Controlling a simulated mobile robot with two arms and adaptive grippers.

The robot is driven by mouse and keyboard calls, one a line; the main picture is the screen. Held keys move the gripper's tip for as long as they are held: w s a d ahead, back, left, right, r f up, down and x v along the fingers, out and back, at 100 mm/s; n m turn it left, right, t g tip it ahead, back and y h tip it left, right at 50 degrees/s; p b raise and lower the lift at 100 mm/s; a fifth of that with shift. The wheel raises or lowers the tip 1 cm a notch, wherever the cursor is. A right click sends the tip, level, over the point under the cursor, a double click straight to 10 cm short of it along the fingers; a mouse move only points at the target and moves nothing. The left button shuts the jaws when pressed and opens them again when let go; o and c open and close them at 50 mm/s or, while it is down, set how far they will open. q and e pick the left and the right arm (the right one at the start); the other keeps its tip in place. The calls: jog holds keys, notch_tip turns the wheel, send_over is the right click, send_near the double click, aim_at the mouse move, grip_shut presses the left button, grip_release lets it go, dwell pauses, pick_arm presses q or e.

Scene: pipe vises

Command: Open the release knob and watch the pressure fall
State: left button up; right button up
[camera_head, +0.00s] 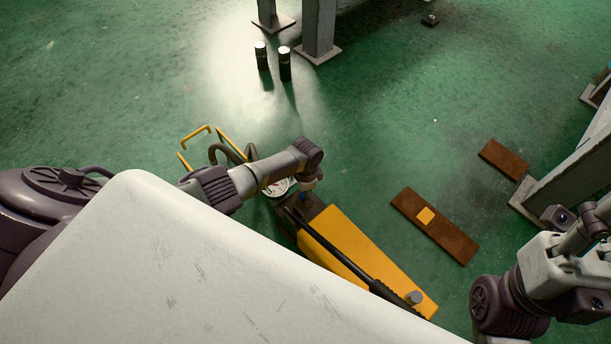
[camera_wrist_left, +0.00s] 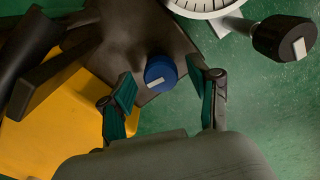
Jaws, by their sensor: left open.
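The yellow hand pump (camera_head: 345,250) lies on the floor with a long black handle along its top. Its pressure gauge (camera_head: 277,187) has a white dial, partly covered by my left arm. In the left wrist view only the lower edge of the gauge (camera_wrist_left: 203,5) shows, so I cannot read it. A blue release knob (camera_wrist_left: 160,72) with a white mark sits on the dark pump block. My left gripper (camera_wrist_left: 163,86) is open, one finger on each side of the blue knob, with gaps visible. My right arm is at the right edge; its fingers do not show.
A black knob (camera_wrist_left: 285,38) with a white mark is beside the gauge. My white body covers the lower left of the head view. Brown plates (camera_head: 435,226) lie on the floor to the right, and two dark cylinders (camera_head: 285,64) stand farther back. Green floor between them is clear.

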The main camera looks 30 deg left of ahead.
pick_arm(q)
jog(key=shift+r, duration=0.1)
notch_tip(320, 180, up, 12)
dwell(0.5)
dwell(0.5)
